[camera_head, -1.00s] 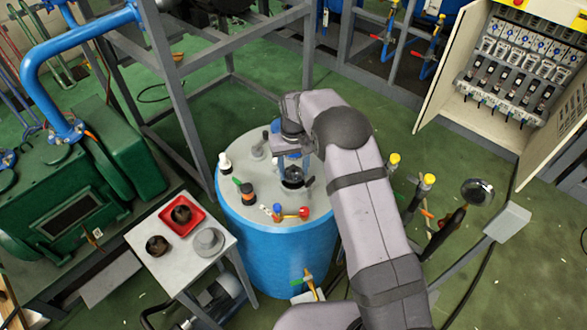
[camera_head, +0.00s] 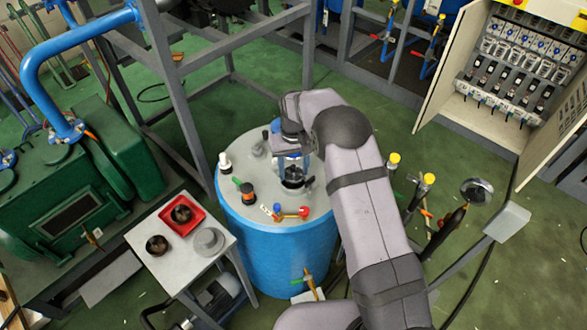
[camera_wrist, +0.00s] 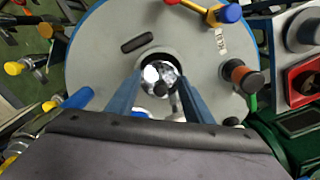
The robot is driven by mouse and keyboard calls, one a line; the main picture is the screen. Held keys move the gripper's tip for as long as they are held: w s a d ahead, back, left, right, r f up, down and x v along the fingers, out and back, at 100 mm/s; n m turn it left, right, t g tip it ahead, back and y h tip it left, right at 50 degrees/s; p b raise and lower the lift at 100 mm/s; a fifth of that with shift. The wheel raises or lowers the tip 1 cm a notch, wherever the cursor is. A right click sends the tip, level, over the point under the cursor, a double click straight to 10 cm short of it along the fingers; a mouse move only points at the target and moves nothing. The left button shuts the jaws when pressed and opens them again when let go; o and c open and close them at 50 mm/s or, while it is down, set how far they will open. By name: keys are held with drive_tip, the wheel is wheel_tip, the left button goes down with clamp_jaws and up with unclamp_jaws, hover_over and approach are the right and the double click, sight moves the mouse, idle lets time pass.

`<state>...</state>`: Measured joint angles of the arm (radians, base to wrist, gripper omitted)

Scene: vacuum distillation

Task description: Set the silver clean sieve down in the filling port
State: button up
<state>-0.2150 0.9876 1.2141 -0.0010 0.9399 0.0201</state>
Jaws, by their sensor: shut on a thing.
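The silver clean sieve (camera_wrist: 160,76) shows shiny and round between the two blue fingers of my gripper (camera_wrist: 160,84) in the wrist view. My gripper is shut on it. The filling port (camera_wrist: 152,54) is a dark round opening in the grey tank top, with its far rim showing just beyond the sieve. The sieve overlaps the opening in this view; I cannot tell how deep it sits. In the head view my gripper (camera_head: 291,165) is low over the port, and the sieve is mostly hidden there.
The blue tank's grey top (camera_head: 245,165) carries a red-handled valve (camera_head: 292,213), a black-and-orange fitting (camera_head: 248,194) and a white-topped fitting (camera_head: 225,161). A side table (camera_head: 178,262) holds a red tray (camera_head: 164,222), a dark round piece (camera_head: 157,245) and a grey lid (camera_head: 209,241).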

drive_tip(key=shift+f+b, duration=0.55)
drive_tip(key=shift+f, duration=0.3)
idle(1.6)
drive_tip(key=o, duration=1.1)
drive_tip(key=o, duration=0.6)
drive_tip(key=shift+r, duration=0.15)
drive_tip(key=shift+r+p, duration=2.3)
drive_tip(key=shift+r, duration=1.1)
